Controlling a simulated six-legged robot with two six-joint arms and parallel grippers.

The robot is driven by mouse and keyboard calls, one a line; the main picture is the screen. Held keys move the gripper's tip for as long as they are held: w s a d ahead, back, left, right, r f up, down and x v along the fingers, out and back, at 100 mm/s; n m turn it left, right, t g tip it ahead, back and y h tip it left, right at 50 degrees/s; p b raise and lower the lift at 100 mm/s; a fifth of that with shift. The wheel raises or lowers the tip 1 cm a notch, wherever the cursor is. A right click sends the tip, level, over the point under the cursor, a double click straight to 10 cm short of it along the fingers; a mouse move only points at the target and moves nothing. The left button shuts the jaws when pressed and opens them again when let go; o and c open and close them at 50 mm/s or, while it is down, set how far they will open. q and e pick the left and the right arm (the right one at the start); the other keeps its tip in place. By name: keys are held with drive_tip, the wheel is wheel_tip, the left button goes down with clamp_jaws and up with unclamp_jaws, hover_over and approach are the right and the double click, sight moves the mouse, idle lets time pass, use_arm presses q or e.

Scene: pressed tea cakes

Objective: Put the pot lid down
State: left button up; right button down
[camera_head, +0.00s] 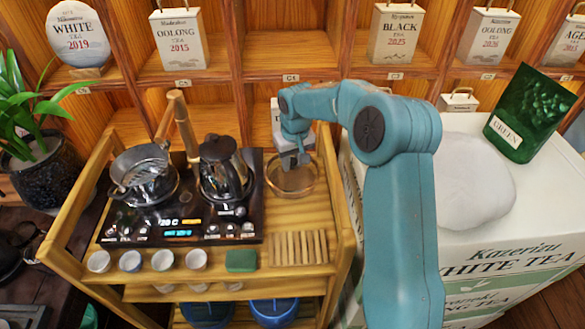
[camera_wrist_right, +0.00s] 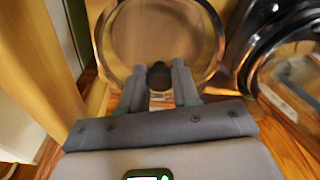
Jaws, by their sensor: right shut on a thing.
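The pot lid (camera_head: 292,188) is a round clear disc with a thin metal rim, over the right end of the wooden cart top. In the right wrist view the lid (camera_wrist_right: 150,30) fills the upper middle, and its dark knob (camera_wrist_right: 159,76) sits between my fingers. My right gripper (camera_head: 294,165) is shut on the knob; it also shows in the right wrist view (camera_wrist_right: 160,84). I cannot tell whether the lid touches the wood. A dark shiny kettle (camera_head: 224,172) stands left of the lid on the black hob. My left gripper is not in view.
A shiny pot (camera_head: 146,185) with a strainer (camera_head: 140,164) stands on the hob's left. Several small cups (camera_head: 130,261), a green block (camera_head: 241,261) and a slatted wooden piece (camera_head: 298,248) line the cart front. A white box (camera_head: 465,245) stands right, shelves behind.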

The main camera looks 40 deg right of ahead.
sight(292, 168)
wheel_tip(292, 168, down, 3)
drive_tip(key=shift+w+f, duration=0.15)
drive_tip(key=shift+f, duration=0.05)
drive_tip(key=shift+r, duration=0.15)
drive_tip(key=shift+f, duration=0.25)
drive_tip(key=c, duration=0.8)
unclamp_jaws()
drive_tip(key=shift+r, duration=0.65)
drive_tip(key=r, duration=0.3)
drive_tip(key=s+r, duration=0.1)
drive_tip(key=r, duration=0.7)
drive_tip(key=shift+s+a, duration=0.25)
